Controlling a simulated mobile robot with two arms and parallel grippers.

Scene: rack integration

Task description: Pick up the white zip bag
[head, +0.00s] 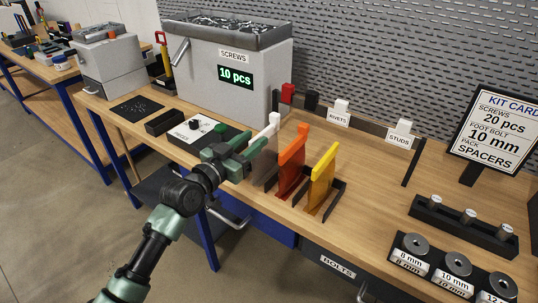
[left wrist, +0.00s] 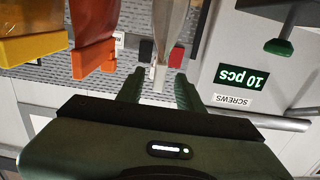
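The white zip bag (head: 273,127) stands upright at the left end of a row of bags on the bench, its white top strip showing. Its lower part is partly hidden behind my left gripper (head: 254,146). In the left wrist view the translucent bag (left wrist: 170,35) hangs upside down in the picture, with its white strip ahead of and between the fingertips. My left gripper (left wrist: 158,85) is open, its two green fingers apart on either side of the strip. I cannot tell whether they touch it. My right gripper is in neither view.
An orange bag (head: 291,165) and a yellow bag (head: 320,182) stand just right of the white one in dark holders. A large grey screws bin (head: 215,85) stands behind. A black tray with a white card (head: 192,130) lies left.

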